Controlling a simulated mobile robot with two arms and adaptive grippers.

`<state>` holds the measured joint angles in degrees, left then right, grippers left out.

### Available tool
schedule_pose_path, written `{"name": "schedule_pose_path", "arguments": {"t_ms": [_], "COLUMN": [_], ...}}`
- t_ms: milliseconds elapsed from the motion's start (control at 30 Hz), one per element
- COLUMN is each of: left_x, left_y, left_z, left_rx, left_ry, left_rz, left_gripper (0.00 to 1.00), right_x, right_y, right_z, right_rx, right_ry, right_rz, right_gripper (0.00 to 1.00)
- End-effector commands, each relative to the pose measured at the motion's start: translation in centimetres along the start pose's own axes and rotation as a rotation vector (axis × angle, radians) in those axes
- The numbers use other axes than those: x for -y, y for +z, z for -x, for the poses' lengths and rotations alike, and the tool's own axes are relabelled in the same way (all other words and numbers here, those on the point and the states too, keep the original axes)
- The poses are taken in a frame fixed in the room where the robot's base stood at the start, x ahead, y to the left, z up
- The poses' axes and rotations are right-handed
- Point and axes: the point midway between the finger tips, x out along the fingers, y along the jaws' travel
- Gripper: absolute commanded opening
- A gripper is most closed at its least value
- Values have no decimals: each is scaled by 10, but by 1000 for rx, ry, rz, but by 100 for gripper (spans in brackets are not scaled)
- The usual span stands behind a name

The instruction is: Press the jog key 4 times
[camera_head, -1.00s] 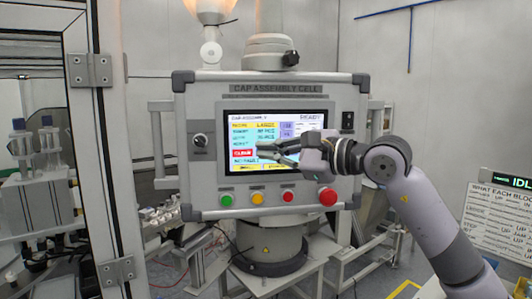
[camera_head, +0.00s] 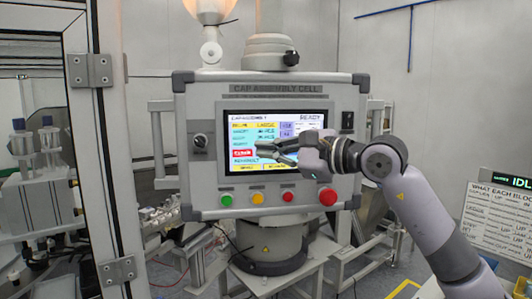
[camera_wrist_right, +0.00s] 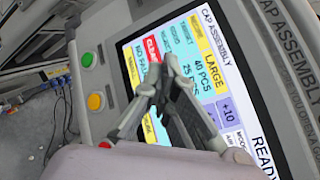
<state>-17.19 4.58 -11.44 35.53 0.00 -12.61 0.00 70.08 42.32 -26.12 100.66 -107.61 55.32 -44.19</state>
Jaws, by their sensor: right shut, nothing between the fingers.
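The control panel (camera_head: 205,105) carries a lit touchscreen (camera_head: 232,125), also in the right wrist view (camera_wrist_right: 262,112). Yellow keys (camera_head: 246,166) run along the screen's bottom edge; their labels are too small to read, so I cannot tell which is the jog key. A red key (camera_head: 243,154) lies just above them at the left. My right gripper (camera_head: 276,153) is shut and empty in front of the screen's lower middle, hiding part of it. In the right wrist view its fingers (camera_wrist_right: 162,75) point at the screen's lower part; contact cannot be told. My left gripper is out of view.
Below the screen are a green button (camera_head: 226,200), a yellow button (camera_head: 257,198), a small red button (camera_head: 287,196) and a large red button (camera_head: 328,196). A dark knob (camera_head: 199,141) sits left of the screen. A door frame (camera_head: 95,150) stands at the left.

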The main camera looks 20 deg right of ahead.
Motion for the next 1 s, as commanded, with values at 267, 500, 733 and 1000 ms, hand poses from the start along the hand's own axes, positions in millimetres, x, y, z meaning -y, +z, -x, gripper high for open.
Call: {"name": "schedule_pose_path", "arguments": {"t_ms": [267,500,733,1000], "left_x": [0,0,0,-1], "left_y": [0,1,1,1], "left_z": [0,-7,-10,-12], "left_rx": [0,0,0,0], "left_ry": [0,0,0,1], "left_rz": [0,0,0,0], "left_gripper": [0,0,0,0], "right_x": [0,-5,-7,-9], "right_y": [0,3,6,8], "right_z": [0,6,10,12], "right_rx": [0,0,-1,0], "right_ry": [-1,-2,-1,-1], "right_rz": [0,2,0,1], "right_gripper": [0,0,0,0]}}
